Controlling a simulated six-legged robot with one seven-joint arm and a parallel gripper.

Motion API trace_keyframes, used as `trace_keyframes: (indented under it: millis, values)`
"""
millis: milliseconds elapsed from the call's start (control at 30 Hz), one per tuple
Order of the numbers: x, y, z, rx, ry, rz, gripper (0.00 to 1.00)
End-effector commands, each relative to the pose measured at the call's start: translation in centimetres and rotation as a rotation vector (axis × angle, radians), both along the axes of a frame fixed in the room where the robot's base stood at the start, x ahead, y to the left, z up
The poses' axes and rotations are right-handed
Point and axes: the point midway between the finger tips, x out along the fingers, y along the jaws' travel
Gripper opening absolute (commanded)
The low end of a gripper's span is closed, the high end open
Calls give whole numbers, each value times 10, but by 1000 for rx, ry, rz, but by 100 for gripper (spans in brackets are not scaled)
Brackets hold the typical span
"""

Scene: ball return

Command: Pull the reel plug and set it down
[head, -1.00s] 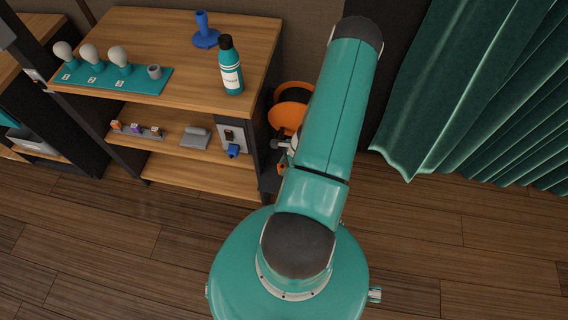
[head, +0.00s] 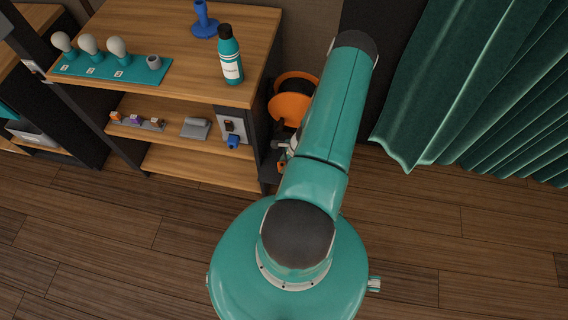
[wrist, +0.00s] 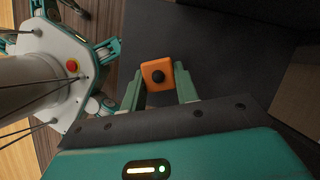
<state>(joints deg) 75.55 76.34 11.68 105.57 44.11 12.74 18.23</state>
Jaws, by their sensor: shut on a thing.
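The orange reel plug (wrist: 153,70), a block with a black round knob in its face, sits between the two green fingers of my gripper (wrist: 163,88) in the wrist view. The gripper is shut on it. A dark flat surface lies beyond the plug; I cannot tell whether they touch. In the head view my arm hides most of the gripper, and a small orange part of the plug (head: 281,167) shows beside the arm. The orange cable reel (head: 289,108) stands right of the wooden shelf unit, partly behind my arm.
The shelf unit (head: 165,80) carries a teal bottle (head: 231,62), a blue stand (head: 204,22) and a teal tray of bulbs (head: 112,66). A grey panel (head: 230,123) on its end holds a blue plug (head: 233,142). A green curtain (head: 480,90) hangs right. Wooden floor in front is clear.

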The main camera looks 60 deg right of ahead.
Motion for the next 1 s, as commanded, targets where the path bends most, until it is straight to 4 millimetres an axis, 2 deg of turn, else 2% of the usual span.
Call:
trace_keyframes:
  millis: [933,967,1000]
  values:
    - [0,0,-14,0,0,0,0]
    - [0,0,-14,0,0,0,34]
    - [0,0,-14,0,0,0,42]
